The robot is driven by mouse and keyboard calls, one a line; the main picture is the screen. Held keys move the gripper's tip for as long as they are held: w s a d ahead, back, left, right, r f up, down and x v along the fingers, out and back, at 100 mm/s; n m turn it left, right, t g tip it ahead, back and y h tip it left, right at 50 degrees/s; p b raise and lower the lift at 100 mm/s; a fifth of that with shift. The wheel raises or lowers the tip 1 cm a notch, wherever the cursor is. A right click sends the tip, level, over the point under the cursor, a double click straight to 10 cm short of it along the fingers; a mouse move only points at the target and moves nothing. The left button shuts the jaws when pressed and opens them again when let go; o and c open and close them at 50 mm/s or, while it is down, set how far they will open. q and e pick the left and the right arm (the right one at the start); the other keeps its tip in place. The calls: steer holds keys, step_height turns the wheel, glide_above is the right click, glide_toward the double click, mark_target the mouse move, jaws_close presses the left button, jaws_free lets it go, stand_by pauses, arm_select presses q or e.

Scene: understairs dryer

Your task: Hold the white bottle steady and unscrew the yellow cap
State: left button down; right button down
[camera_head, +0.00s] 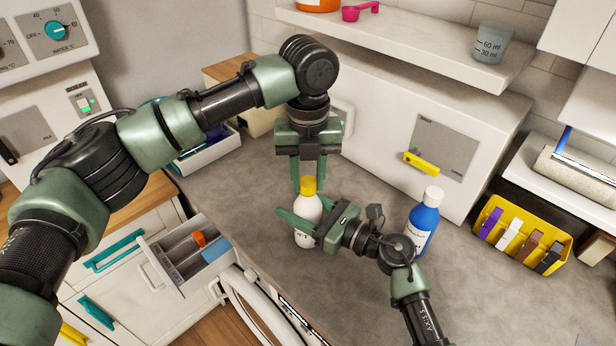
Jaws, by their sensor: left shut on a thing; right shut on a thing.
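The white bottle (305,214) stands upright on the grey countertop in the middle of the view. Its yellow cap (307,186) sits on top of it. My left gripper (308,186) comes down from above and is shut on the yellow cap. My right gripper (302,228) reaches in from the right and is shut around the white bottle's body. Its fingers hide part of the bottle's lower half. I cannot tell how far the cap is turned.
A blue bottle with a white cap (425,220) stands right of my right arm. A yellow bin (480,205) holds several coloured items. A shelf (390,36) hangs above at the back. An open drawer (185,257) is at the left. Countertop front right is clear.

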arm_select(q)
steer(key=n, duration=2.5)
steer(key=shift+r, duration=0.1)
steer(key=n, duration=1.1)
steer(key=shift+n, duration=0.3)
steer(key=n, duration=0.6)
steer(key=shift+n, duration=0.3)
steer(key=n, duration=0.5)
steer(key=shift+r+n, duration=0.1)
steer(key=shift+n, duration=0.3)
steer(key=shift+w, duration=0.1)
